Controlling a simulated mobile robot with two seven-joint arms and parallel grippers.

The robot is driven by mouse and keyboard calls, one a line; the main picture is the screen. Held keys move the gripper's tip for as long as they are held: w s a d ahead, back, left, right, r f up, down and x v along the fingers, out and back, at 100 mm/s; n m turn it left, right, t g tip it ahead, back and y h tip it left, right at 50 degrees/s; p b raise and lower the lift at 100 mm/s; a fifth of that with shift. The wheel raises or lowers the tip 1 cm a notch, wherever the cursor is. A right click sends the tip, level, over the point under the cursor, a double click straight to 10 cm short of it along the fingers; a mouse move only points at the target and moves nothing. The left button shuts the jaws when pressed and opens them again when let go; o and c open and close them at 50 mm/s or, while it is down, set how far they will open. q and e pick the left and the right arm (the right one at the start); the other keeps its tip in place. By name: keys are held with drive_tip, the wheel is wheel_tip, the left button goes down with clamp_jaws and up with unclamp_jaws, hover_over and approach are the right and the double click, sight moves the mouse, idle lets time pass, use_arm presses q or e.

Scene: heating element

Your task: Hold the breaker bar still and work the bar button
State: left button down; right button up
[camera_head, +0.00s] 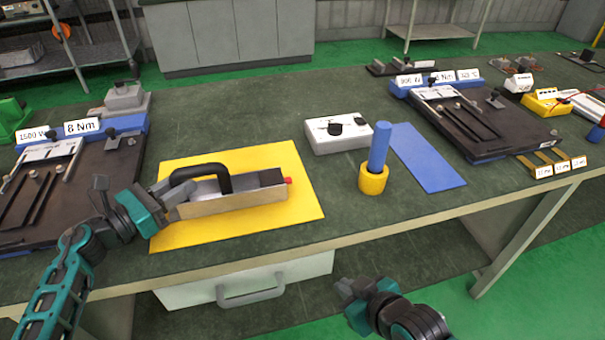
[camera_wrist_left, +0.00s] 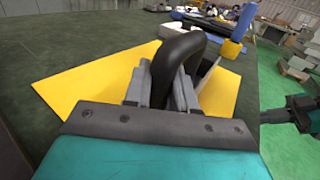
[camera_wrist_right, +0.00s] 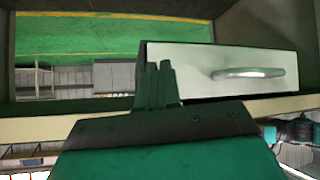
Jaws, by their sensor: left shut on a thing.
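The breaker bar is a silver-grey block (camera_head: 232,197) lying on a yellow mat (camera_head: 305,205), with a black arched handle (camera_head: 205,168) on top. The bar button is small and red (camera_head: 288,181), at the block's right end. My left gripper (camera_head: 172,190) is shut on the black handle at its left end; the handle also shows between the fingers in the left wrist view (camera_wrist_left: 178,60). The button is hidden in that view. My right gripper (camera_head: 347,290) is shut and empty, low in front of the table edge, well apart from the bar; its fingers (camera_wrist_right: 158,85) stand together.
A white box with dark knobs (camera_head: 338,133) stands behind the mat. A blue cylinder stands in a yellow cup (camera_head: 373,180) to the right, beside a flat blue plate (camera_head: 428,157). Below the table is a drawer (camera_head: 300,278) with a handle, near my right gripper.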

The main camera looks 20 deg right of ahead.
drive_tip(key=w+r+n+g, duration=0.1)
drive_tip(key=r+n, duration=0.1)
drive_tip(key=r, duration=0.1)
drive_tip(key=a+r+n+g, duration=0.1)
drive_tip(key=r, duration=0.2)
drive_tip(key=w+r+n+g+y, duration=0.1)
drive_tip(key=r+n, duration=0.1)
drive_tip(key=r, duration=0.1)
drive_tip(key=shift+w+a+r+n, duration=0.25)
drive_tip(key=shift+w+n, duration=0.05)
clamp_jaws()
drive_tip(key=m+g+y, duration=0.1)
drive_tip(key=m, duration=0.4)
approach(290, 180)
drive_tip(key=s+f, duration=0.1)
drive_tip(key=s+d+f, duration=0.1)
drive_tip(key=s+f, duration=0.1)
drive_tip(key=s+d+f, duration=0.1)
drive_tip(key=s+f, duration=0.1)
drive_tip(key=shift+s+d, duration=0.1)
drive_tip(key=shift+d, duration=0.1)
drive_tip(key=w+d+r+m+g+y, duration=0.1)
drive_tip(key=w+r+m, duration=0.2)
drive_tip(key=w+r, duration=0.2)
drive_tip(key=shift+w+d+r+m, duration=0.3)
drive_tip(key=shift+r+m, duration=0.1)
drive_tip(key=shift+r, duration=0.2)
drive_tip(key=x, duration=1)
drive_tip(key=shift+a, duration=0.1)
